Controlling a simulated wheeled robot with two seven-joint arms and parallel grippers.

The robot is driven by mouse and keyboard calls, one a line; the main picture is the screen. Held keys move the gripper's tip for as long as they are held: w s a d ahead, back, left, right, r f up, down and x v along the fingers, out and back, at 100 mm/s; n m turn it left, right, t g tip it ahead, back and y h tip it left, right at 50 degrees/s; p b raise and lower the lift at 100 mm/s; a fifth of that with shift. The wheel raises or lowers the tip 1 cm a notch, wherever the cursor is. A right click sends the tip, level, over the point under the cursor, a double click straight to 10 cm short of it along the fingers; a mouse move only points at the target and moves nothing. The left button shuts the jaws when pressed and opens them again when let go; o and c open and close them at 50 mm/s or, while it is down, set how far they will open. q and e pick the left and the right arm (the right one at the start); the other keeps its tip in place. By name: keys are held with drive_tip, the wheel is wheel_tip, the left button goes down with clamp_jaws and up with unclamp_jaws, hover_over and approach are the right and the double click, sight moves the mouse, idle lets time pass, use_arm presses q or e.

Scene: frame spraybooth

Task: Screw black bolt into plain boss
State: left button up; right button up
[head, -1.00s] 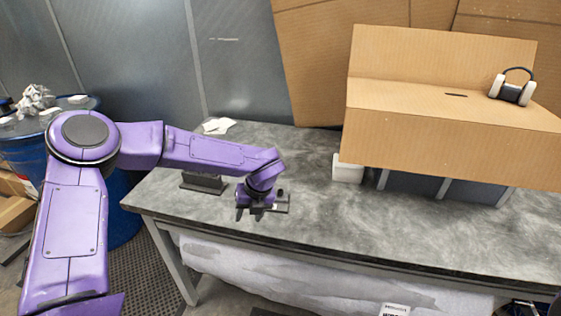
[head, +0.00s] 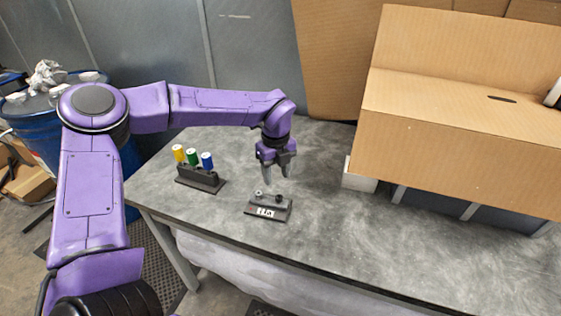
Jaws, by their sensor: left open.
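A small dark block (head: 284,213) with a white label lies on the table. A light grey post (head: 259,194) stands at its left, perhaps the plain boss. A dark round piece (head: 279,197) sits at its right. It may be the black bolt, but it is too small to tell whether it is a bolt or a boss. My left gripper (head: 277,173) is open and points down just above and behind the block, with nothing visible between its fingers. My right gripper is out of view.
A dark rack (head: 205,181) holding yellow, green and blue capped pieces stands to the left of the block. A large cardboard box (head: 440,155) stands at the right, with a white container (head: 358,180) by its lower left corner. The table (head: 350,240) is clear in front.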

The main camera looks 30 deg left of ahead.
sight(279, 200)
use_arm(q)
drive_tip(key=f, duration=0.2)
drive_tip(key=f+p, duration=0.1)
drive_tip(key=f, duration=0.4)
drive_tip(key=shift+w+d+f+p, duration=0.2)
drive_tip(key=shift+d+f+p, duration=0.05)
drive_tip(key=shift+f+p, duration=0.15)
drive_tip(key=shift+s+a+f, duration=0.1)
drive_tip(key=shift+s+f, duration=0.05)
drive_tip(key=shift+f, duration=0.15)
drive_tip(key=shift+c, duration=0.3)
clamp_jaws()
